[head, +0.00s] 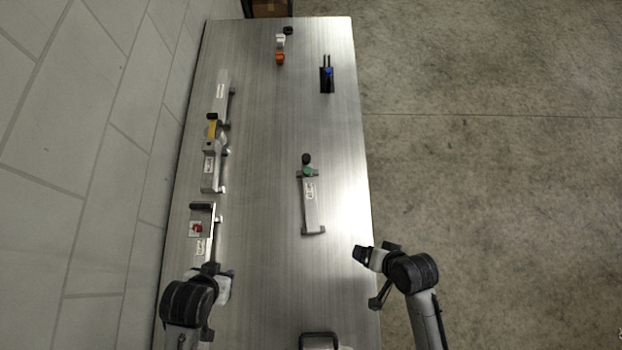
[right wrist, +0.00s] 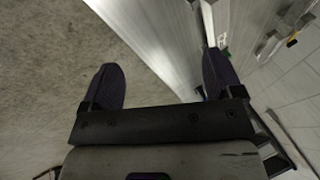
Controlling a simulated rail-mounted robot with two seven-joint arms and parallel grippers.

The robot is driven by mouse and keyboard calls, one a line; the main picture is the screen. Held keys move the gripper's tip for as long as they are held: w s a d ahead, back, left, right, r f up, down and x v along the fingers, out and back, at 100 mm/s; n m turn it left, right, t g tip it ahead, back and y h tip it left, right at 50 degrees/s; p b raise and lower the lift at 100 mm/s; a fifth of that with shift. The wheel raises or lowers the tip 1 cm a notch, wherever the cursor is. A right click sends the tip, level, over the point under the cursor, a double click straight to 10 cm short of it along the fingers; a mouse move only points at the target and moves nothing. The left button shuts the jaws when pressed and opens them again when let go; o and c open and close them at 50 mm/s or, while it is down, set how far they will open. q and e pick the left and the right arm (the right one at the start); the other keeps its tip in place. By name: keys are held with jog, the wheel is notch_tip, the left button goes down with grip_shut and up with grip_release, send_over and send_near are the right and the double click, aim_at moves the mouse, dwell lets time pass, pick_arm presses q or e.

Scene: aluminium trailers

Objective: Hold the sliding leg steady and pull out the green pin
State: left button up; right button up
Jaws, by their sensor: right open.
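The sliding leg (head: 312,208) is a grey bar with a white label, lying lengthwise near the middle of the metal surface in the head view. The green pin (head: 308,172) sits at its far end, beside a black knob (head: 306,158). My right gripper (head: 362,254) is open and empty, to the right of and nearer than the leg, at the surface's right edge. Its two fingers spread apart in the right wrist view (right wrist: 160,62), where a small green spot shows past the right finger. My left gripper (head: 210,268) is at the left edge, apart from the leg; its jaws are unclear.
A fixture with a red part (head: 196,228) lies just beyond my left gripper. Further along the left edge are a yellow-marked latch (head: 212,130) and grey bars. An orange part (head: 280,58) and a blue-topped black part (head: 327,74) stand far off. The surface around the leg is clear.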

jog(key=shift+o, duration=1.1)
jog(key=w+a+f+m+t+y, duration=0.1)
jog(key=w+a+f+m+y, duration=0.3)
jog(key=w+a+f+m, duration=0.2)
jog(key=w+m, duration=0.2)
jog(key=m, duration=0.2)
jog(key=shift+a+f+y, duration=0.15)
jog(key=shift+a+y, duration=0.15)
jog(key=m+t+y, duration=0.2)
jog(key=m, duration=0.9)
send_near(313, 200)
jog(key=shift+s+a+f, duration=0.15)
jog(key=shift+s+f, duration=0.05)
jog(key=shift+f, duration=0.75)
jog(key=shift+w+f+m, duration=0.25)
jog(key=shift+w+m, duration=0.15)
jog(key=shift+w+a+f, duration=0.35)
jog(key=shift+a, duration=0.1)
jog(key=shift+x, duration=4.25)
jog(key=shift+w, duration=0.1)
grip_shut()
